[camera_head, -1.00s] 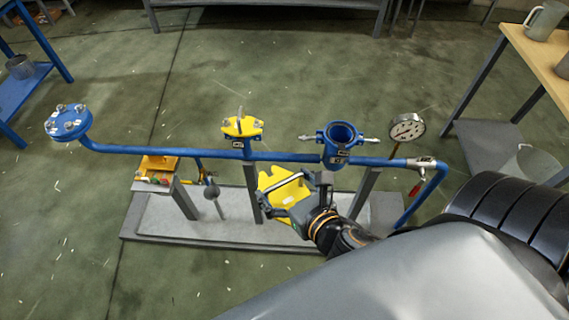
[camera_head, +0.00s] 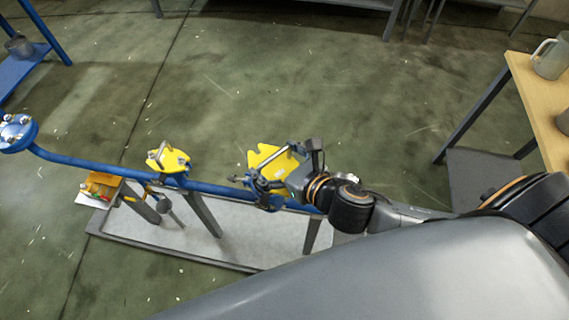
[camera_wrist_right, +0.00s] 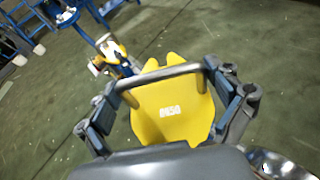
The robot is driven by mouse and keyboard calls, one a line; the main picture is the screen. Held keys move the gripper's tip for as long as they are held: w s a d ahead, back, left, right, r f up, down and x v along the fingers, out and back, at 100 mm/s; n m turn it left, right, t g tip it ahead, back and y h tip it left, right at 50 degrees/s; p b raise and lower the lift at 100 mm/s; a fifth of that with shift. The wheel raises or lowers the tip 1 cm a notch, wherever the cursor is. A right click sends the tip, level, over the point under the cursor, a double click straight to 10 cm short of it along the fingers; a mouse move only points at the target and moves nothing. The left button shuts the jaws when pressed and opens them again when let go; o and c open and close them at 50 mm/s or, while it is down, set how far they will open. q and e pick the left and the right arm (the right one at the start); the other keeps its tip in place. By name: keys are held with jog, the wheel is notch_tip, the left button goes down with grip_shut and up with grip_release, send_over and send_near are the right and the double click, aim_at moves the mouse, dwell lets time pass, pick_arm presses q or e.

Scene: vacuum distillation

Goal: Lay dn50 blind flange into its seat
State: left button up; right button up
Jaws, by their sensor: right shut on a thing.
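The yellow DN50 blind flange (camera_head: 268,158) is a lobed plate with a grey bar handle. My right gripper (camera_head: 287,166) is shut on the handle and holds the flange over the pipe. The open blue seat (camera_head: 266,197) on the pipe lies under and in front of the flange; the gripper and flange hide most of it. I cannot tell whether flange and seat touch. My left gripper is not in view.
A second yellow flange (camera_head: 168,160) sits bolted on the blue pipe (camera_head: 90,163) to the left. A blue bolted flange (camera_head: 17,133) ends the pipe at far left. A wooden table (camera_head: 540,100) with mugs stands at right. The floor behind the pipe is clear.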

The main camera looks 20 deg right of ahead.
aim_at(268, 156)
jog(key=shift+w+a+r+n+g+y+p, duration=0.2)
jog(key=shift+w+a+r+n+y+p, duration=0.05)
jog(key=shift+w+a+n+y+p, duration=0.25)
jog(key=shift+w+a+r+n+g+y+p, duration=0.2)
jog(key=shift+w+a+n+y+p, duration=0.25)
jog(key=shift+a+n+y, duration=0.15)
jog(key=shift+w+a+f+n+g+y+p, duration=0.2)
jog(key=shift+w+n+g+y+p, duration=0.1)
jog(key=shift+n+y+p, duration=0.25)
jog(key=shift+w+a+f+n+g+y+p, duration=0.2)
jog(key=shift+w+n+g+y+p, duration=0.1)
jog(key=shift+n+y+p, duration=0.2)
jog(key=shift+w+f+n+g+y+p, duration=0.2)
jog(key=shift+f+n+g+y+p, duration=0.25)
jog(key=shift+g+p, duration=0.3)
jog(key=shift+w+d+f+n+g+y+p, duration=0.1)
jog(key=shift+d+f+n+g+y+p, duration=0.15)
jog(key=shift+f+n+y+p, duration=0.3)
pick_arm(q)
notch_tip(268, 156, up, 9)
jog(key=p, duration=0.1)
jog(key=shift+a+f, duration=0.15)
pick_arm(e)
jog(key=shift+w+d+f+n+g+y, duration=0.1)
jog(key=shift+d+f+n+g+y, duration=0.1)
jog(key=shift+d+n+g, duration=0.25)
jog(key=shift+w+d+f+n+g+y, duration=0.1)
jog(key=shift+d+f+n+g+y, duration=0.1)
jog(key=shift+d, duration=0.3)
